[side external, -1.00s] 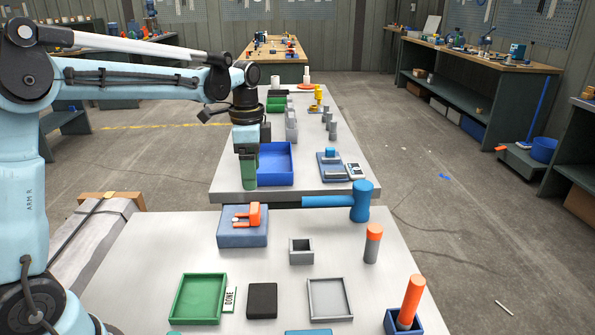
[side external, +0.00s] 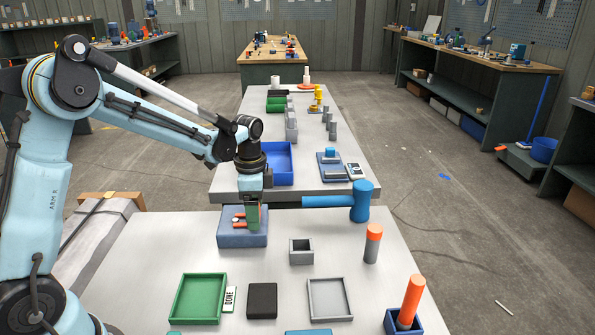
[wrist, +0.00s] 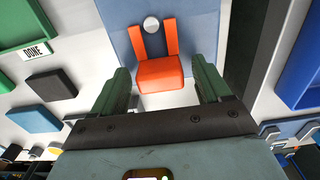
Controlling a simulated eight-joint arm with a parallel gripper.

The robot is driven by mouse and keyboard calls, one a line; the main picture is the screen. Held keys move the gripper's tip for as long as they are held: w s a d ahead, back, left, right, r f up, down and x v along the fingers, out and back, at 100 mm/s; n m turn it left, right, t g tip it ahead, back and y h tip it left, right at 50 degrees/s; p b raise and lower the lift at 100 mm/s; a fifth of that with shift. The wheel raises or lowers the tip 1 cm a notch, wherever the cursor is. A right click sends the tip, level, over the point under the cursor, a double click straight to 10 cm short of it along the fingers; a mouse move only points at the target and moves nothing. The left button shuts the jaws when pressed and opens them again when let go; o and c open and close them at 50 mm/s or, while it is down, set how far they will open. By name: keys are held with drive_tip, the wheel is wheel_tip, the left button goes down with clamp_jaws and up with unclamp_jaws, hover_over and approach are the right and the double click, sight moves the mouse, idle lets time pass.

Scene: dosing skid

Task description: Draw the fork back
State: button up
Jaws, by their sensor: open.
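The fork is orange, with a block-shaped body and two prongs. In the wrist view the fork (wrist: 160,73) lies on a blue block (wrist: 190,30), its prongs on either side of a round white pin (wrist: 151,25). In the side view the blue block (side external: 228,239) sits at the back left of the near table, and my gripper hides most of the fork, with the prongs (side external: 239,216) showing. My gripper (wrist: 164,88) is open, its green fingers on either side of the fork body with gaps. It also shows above the block in the side view (side external: 253,228).
A blue mallet (side external: 361,201) lies right of the block near the table's far edge. A small grey box (side external: 301,258), an orange-topped grey cylinder (side external: 372,244), a green tray (side external: 224,302) and a grey tray (side external: 350,316) stand around on the near table.

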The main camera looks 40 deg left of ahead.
clamp_jaws()
drive_tip(key=shift+w+d, duration=1.2)
unclamp_jaws()
drive_tip(key=shift+r, duration=0.15)
wheel_tip(320, 180, up, 12)
